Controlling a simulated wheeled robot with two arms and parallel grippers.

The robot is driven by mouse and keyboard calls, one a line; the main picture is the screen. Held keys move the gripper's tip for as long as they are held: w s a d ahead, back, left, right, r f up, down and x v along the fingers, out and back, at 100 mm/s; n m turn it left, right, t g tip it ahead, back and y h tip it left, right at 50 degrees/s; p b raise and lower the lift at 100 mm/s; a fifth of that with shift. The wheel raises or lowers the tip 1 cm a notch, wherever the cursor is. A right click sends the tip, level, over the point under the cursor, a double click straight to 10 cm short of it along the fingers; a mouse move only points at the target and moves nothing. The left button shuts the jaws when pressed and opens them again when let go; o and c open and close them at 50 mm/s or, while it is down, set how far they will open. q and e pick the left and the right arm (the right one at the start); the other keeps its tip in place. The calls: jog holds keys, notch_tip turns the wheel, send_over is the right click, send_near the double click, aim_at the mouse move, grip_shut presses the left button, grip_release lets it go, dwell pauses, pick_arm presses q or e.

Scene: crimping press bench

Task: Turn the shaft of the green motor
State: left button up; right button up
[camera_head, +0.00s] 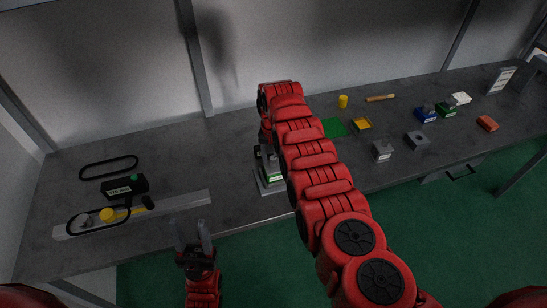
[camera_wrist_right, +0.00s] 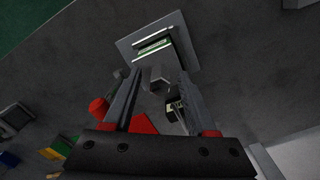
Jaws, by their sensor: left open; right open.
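A device with a green, white-labelled body (camera_head: 272,174), which looks like the green motor, stands on a grey base plate (camera_head: 265,188) at the middle of the bench front. In the right wrist view its green-edged body (camera_wrist_right: 153,46) shows beyond the fingertips. My right gripper (camera_wrist_right: 160,72) is open above it, with a small grey part (camera_wrist_right: 156,80), possibly the shaft, seen between the fingers; I cannot tell whether they touch. In the head view my right arm hides part of the device. My left gripper (camera_head: 191,236) is open and empty in front of the bench edge.
A grey rail (camera_head: 180,203), a black box (camera_head: 125,188) and belts (camera_head: 108,166) lie at the left.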

jog(key=shift+f, duration=0.1)
grip_shut()
dwell(0.3)
jog(key=shift+f+n, duration=0.1)
jog(key=shift+n, duration=0.2)
